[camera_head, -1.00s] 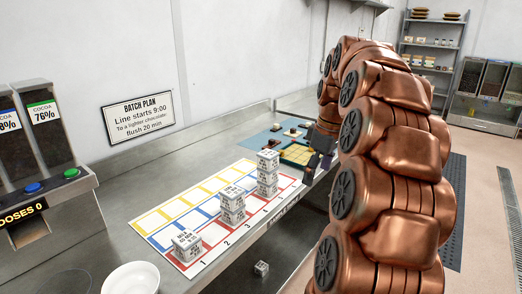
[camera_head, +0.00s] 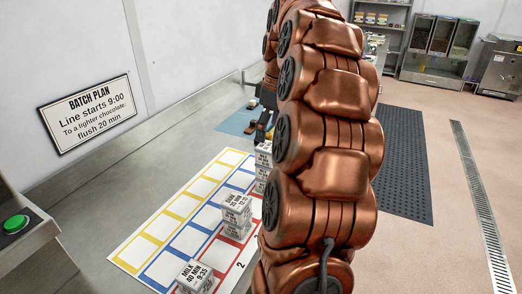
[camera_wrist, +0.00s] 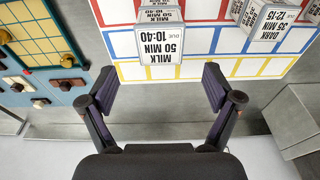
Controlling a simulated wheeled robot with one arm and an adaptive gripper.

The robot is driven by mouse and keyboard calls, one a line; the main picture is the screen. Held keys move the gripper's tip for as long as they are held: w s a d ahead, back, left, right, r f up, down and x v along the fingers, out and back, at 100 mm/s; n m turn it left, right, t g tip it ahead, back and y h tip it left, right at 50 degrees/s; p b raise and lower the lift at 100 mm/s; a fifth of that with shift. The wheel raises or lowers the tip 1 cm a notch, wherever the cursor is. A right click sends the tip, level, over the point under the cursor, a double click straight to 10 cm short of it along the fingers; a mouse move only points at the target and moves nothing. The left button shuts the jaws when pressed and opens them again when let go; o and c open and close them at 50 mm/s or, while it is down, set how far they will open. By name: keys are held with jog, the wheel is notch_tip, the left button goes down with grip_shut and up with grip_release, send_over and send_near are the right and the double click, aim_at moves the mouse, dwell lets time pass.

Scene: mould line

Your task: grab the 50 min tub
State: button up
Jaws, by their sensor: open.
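The 50 min tub (camera_wrist: 160,42) is a white cube labelled MILK 50 MIN 10:40, upside down in the wrist view. It stands at the top middle, beyond my gripper (camera_wrist: 159,82) and roughly centred between its fingertips. My gripper is open and empty, with a gap to the tub. In the head view, a tub stack (camera_head: 263,157) is partly hidden behind my copper arm. My gripper (camera_head: 262,128) shows small and dark above that stack; its fingers are hard to make out there.
A MILK 40 MIN tub (camera_head: 194,275) and a DARK 35 MIN stack (camera_head: 236,212) stand on the gridded mat (camera_head: 148,250). The DARK 35 MIN tub (camera_wrist: 268,24) is right of the 50 min tub in the wrist view. A blue board with chocolates (camera_wrist: 55,100) lies left.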

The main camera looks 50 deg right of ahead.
aim_at(268, 146)
jog(key=shift+f, duration=0.95)
jog(key=shift+s+f+p, duration=0.1)
jog(key=shift+f+p, duration=0.55)
jog(key=shift+f, duration=0.3)
jog(key=shift+f+p, duration=0.45)
jog(key=shift+f, duration=1.25)
jog(key=c, duration=1.3)
jog(key=shift+r, duration=0.1)
